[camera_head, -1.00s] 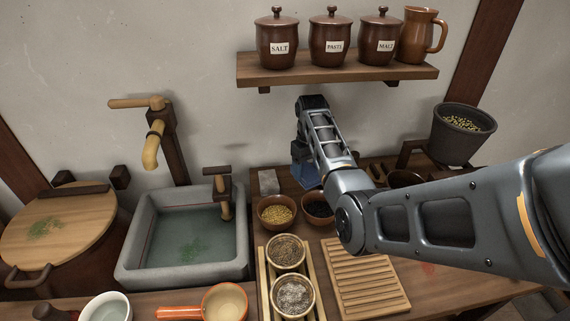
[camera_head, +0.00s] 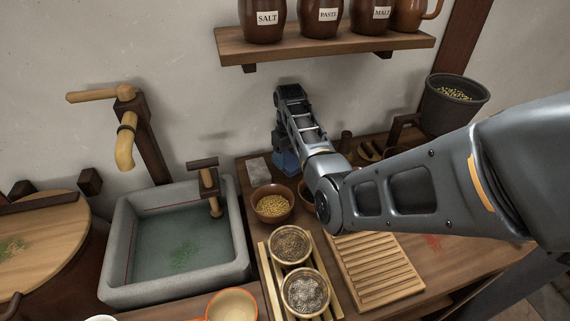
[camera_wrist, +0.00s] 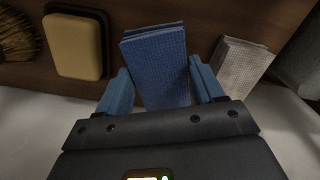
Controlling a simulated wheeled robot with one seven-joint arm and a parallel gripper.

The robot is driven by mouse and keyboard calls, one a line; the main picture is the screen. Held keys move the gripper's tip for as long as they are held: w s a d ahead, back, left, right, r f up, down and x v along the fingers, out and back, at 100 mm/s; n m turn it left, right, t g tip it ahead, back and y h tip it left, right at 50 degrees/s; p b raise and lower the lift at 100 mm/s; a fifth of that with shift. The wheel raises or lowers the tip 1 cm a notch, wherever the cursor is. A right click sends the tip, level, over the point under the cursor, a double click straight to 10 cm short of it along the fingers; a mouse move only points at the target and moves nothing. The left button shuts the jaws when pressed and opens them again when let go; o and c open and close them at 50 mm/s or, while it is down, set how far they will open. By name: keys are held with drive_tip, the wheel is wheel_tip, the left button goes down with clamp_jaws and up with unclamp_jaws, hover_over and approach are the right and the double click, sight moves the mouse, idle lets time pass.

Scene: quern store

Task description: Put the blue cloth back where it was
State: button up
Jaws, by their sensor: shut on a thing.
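The blue cloth (camera_wrist: 158,68) is a folded, textured pad between the two blue fingers of my gripper (camera_wrist: 160,88) in the wrist view. My gripper is shut on it. In the head view my gripper (camera_head: 287,160) is low over the back of the wooden counter, near the wall. The blue seen there is too small to split into fingers and cloth. I cannot tell whether the cloth touches the counter. A folded grey cloth (camera_wrist: 243,62) lies beside the blue one in the wrist view, apart from it; it also shows left of my gripper in the head view (camera_head: 258,170).
In the wrist view a yellowish block in a dark tray (camera_wrist: 76,46) and a brush (camera_wrist: 18,40) lie on the other side. A bowl of yellow grains (camera_head: 272,205) stands in front of my gripper, the stone basin (camera_head: 112,250) to the left. A shelf (camera_head: 330,47) with jars hangs above.

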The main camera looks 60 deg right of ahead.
sight(289, 159)
drive_tip(key=shift+f, duration=0.6)
drive_tip(key=shift+f, duration=0.2)
drive_tip(key=o, duration=1)
drive_tip(key=shift+r+b, duration=0.3)
drive_tip(key=shift+r, duration=3.65)
